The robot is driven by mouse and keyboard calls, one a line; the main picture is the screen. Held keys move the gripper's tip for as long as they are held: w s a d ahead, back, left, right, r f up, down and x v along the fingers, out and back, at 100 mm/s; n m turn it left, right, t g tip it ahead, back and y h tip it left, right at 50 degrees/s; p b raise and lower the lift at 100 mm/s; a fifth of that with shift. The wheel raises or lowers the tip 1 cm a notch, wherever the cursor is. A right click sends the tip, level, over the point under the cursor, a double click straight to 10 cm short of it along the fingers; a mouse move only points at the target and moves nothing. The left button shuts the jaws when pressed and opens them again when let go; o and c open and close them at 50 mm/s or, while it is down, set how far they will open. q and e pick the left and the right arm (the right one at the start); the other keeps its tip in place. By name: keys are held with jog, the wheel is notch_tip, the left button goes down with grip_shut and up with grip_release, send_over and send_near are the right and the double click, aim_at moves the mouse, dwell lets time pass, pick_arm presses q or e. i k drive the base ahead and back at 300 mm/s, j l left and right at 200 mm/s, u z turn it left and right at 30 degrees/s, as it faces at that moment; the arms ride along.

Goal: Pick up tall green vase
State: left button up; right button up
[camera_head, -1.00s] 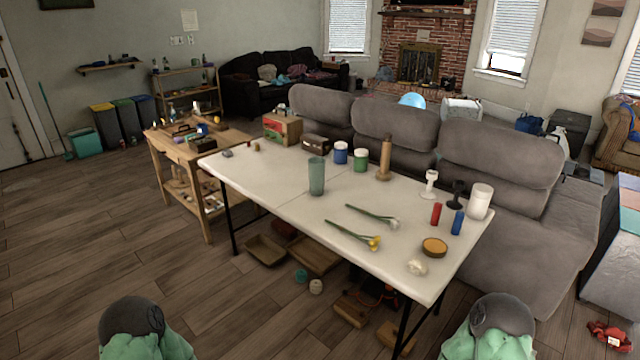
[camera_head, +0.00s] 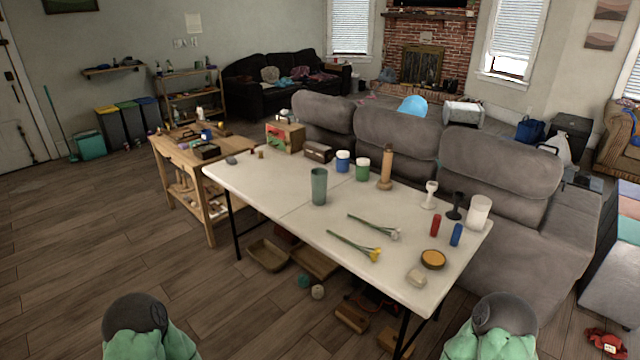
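Parts of my two arms show at the bottom left and bottom right, well short of the table. Neither of my grippers is in view.
Candles and candlesticks stand at the right end. A wooden workbench (camera_head: 177,153) adjoins the table's left end. Trays (camera_head: 268,255) lie under the table. Floor at the left is clear.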

aim_at(319, 187)
jog(key=i+j+z, duration=0.1)
jog(key=z, duration=0.3)
jog(key=i+j+z, duration=0.1)
jog(key=z, duration=0.3)
jog(key=i+j+z, duration=0.15)
jog(key=j, duration=0.3)
jog(key=i+j+z, duration=0.1)
jog(key=j, duration=0.4)
jog(key=i+j+z, duration=0.15)
jog(key=j, duration=0.35)
jog(key=i+j+z, duration=0.1)
jog(key=j, duration=0.4)
jog(key=i+j+z, duration=0.15)
jog(key=j, duration=0.35)
